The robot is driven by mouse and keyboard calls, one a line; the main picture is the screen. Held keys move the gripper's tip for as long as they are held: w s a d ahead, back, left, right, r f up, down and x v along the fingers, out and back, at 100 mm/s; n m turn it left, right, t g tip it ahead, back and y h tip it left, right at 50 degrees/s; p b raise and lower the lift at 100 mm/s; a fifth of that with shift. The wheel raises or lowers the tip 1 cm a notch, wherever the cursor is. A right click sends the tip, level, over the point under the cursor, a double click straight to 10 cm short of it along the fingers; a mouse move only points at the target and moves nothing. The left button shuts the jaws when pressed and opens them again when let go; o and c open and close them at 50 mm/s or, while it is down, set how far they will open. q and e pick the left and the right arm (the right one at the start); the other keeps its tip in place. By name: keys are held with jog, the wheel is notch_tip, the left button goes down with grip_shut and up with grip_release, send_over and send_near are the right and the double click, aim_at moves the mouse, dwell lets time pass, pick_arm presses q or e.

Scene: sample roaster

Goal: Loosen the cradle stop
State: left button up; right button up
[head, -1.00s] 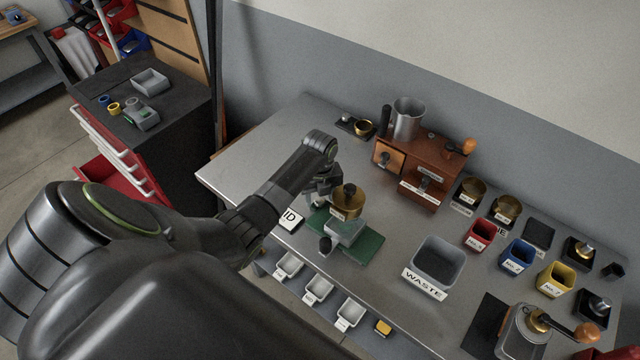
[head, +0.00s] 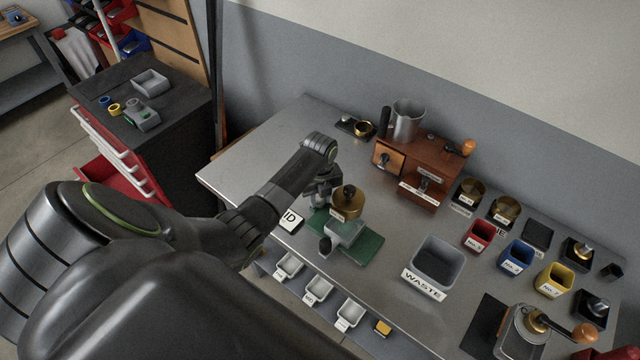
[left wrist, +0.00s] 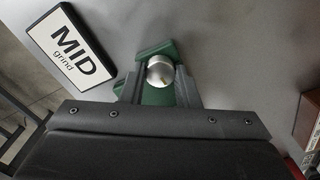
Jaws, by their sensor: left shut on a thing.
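A green cradle base (head: 366,246) stands on the bench, carrying a pale grey block (head: 345,232) and a brass cup (head: 347,203). A black knob (head: 325,246) sits at its front side. My left gripper (head: 322,197) reaches down at the base's far left end. In the left wrist view, its fingers (left wrist: 160,84) are shut on a round silver knob, which looks like the cradle stop (left wrist: 160,71). Green base (left wrist: 157,97) shows under it. In the head view my gripper hides this knob. My right gripper is not in view.
A MID grind card (left wrist: 70,45) lies close beside the base. A wooden grinder box (head: 425,165) stands behind, and a grey WASTE bin (head: 437,267) stands to the right. Small white trays (head: 318,289) line the front edge.

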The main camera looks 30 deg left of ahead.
pick_arm(q)
jog(key=n+p, duration=0.2)
jog(key=n, duration=0.1)
jog(key=shift+r, duration=0.2)
jog(key=n+p, duration=0.1)
jog(key=n, duration=0.1)
jog(key=shift+n+p, duration=0.4)
jog(key=n+p, duration=0.1)
jog(key=n, duration=0.2)
jog(key=shift+n+p, duration=0.3)
jog(key=n+p, duration=0.1)
jog(key=n, duration=0.1)
jog(key=shift+f+n, duration=0.1)
jog(key=shift+n, duration=0.3)
jog(key=n, duration=0.3)
jog(key=shift+w+n, duration=0.1)
jog(key=shift+n, duration=0.2)
jog(key=n, duration=0.4)
jog(key=shift+a, duration=0.1)
jog(key=n, duration=0.4)
jog(key=shift+n, duration=2.2)
